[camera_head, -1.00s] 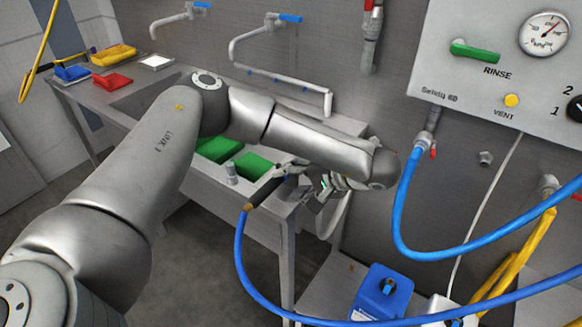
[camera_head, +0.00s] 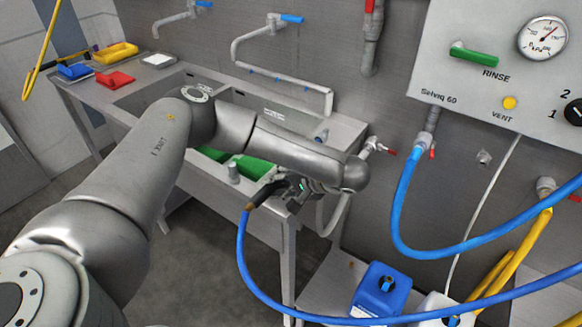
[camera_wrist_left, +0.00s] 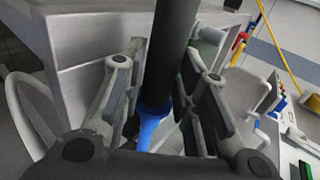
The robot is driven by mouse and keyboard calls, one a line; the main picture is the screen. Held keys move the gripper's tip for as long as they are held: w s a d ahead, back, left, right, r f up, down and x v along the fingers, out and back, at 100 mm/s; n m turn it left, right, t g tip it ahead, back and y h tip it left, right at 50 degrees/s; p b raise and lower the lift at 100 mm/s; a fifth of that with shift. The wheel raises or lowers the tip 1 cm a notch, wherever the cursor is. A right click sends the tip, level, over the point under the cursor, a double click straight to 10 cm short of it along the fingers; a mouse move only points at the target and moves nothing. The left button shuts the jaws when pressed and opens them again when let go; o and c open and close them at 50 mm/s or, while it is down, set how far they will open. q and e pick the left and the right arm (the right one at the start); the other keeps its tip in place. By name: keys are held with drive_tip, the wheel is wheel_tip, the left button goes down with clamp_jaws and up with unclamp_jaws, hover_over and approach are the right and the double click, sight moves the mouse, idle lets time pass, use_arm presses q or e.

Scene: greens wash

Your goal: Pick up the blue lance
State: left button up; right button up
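The blue lance (camera_head: 262,194) has a dark handle with a brass-coloured end and a blue hose. It hangs at the front right corner of the sink bench. In the left wrist view its dark handle (camera_wrist_left: 172,50) runs down between my fingers, with blue (camera_wrist_left: 149,128) below it. My left gripper (camera_head: 288,187) is at the lance. In the wrist view its fingers (camera_wrist_left: 162,95) stand apart on either side of the handle, and I see no firm grip. The arm hides part of the bench. My right gripper is out of view.
The steel sink bench (camera_head: 345,132) with green crates (camera_head: 248,167) lies behind my arm. A wall panel (camera_head: 455,70) is at upper right. Blue hose (camera_head: 405,205) loops across the right side. A blue canister (camera_head: 384,292) stands low at right.

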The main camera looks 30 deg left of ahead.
use_arm(q)
drive_tip(key=shift+c, duration=0.7)
drive_tip(key=shift+r, duration=0.15)
drive_tip(key=shift+r+b, duration=0.5)
drive_tip(key=shift+r, duration=0.3)
drive_tip(key=s+d+r+p, duration=0.2)
drive_tip(key=s+d+r, duration=0.2)
drive_tip(key=r, duration=0.4)
drive_tip(key=s+d+r+p, duration=0.1)
drive_tip(key=s+d+r, duration=0.3)
drive_tip(key=s+r, duration=0.3)
drive_tip(key=shift+s+d+r+p, duration=0.15)
drive_tip(key=shift+r+p, duration=0.25)
drive_tip(key=shift+r, duration=0.2)
drive_tip(key=shift+o, duration=0.4)
